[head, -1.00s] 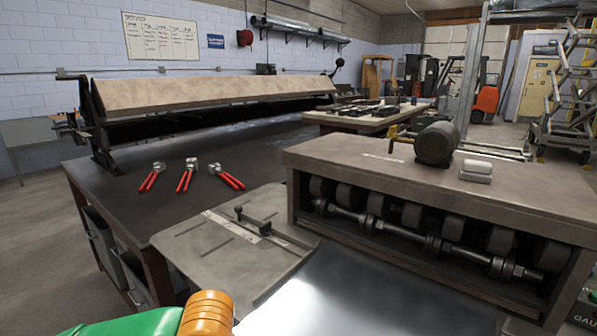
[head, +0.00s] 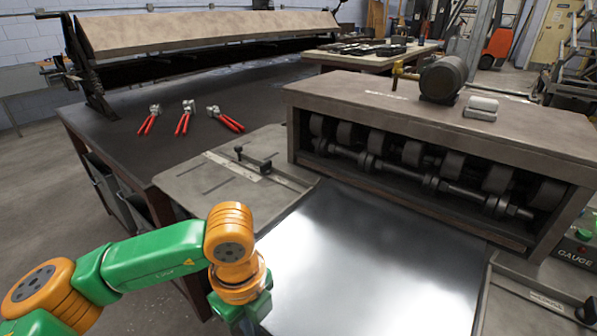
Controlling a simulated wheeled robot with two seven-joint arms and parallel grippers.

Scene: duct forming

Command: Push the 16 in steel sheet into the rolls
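The steel sheet (head: 365,262) is a flat, shiny rectangle on the feed table in front of the roll machine. Its far edge lies close to the opening below the rolls (head: 428,168); I cannot tell whether it touches them. My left arm comes in from the lower left, and its green wrist end (head: 243,308) is at the sheet's near left edge. The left gripper's fingers are hidden below the frame. My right gripper does not show.
A guide with a black clamp (head: 253,160) sits on the table left of the sheet, and another guide (head: 540,300) lies to the right. Red-handled snips (head: 186,118) lie on the dark bench. A long brake (head: 200,35) stands behind. A gauge box (head: 578,245) is at the right edge.

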